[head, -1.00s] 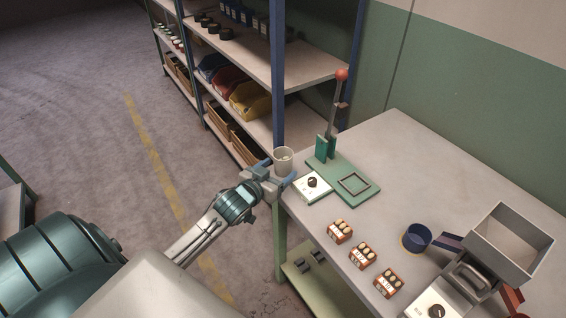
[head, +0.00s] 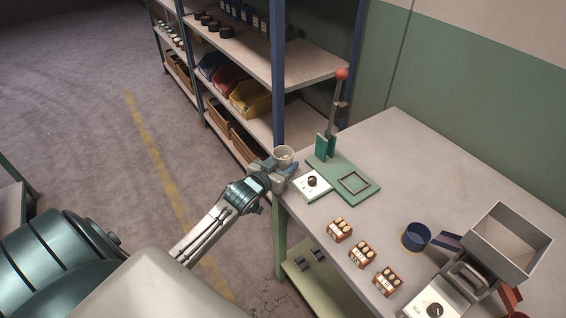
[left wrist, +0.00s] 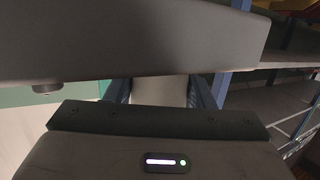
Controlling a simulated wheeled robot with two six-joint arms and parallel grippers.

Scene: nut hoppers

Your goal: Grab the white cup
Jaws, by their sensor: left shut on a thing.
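The white cup (head: 283,155) stands upright at the far left corner of the workbench in the head view, next to the green press. My left gripper (head: 281,167) is shut on the cup, with its fingers on either side of it. The gripper hides the lower part of the cup in the head view. In the left wrist view part of the pale cup (left wrist: 160,92) shows between the two dark blue fingers. My right gripper is not in view.
A green press (head: 341,178) with a red-knobbed lever and a white dial box (head: 312,186) stand close right of the cup. A blue cup (head: 416,237), a grey hopper (head: 508,243) and several small boxes (head: 361,253) are on the workbench (head: 440,170). Shelves (head: 235,50) stand behind.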

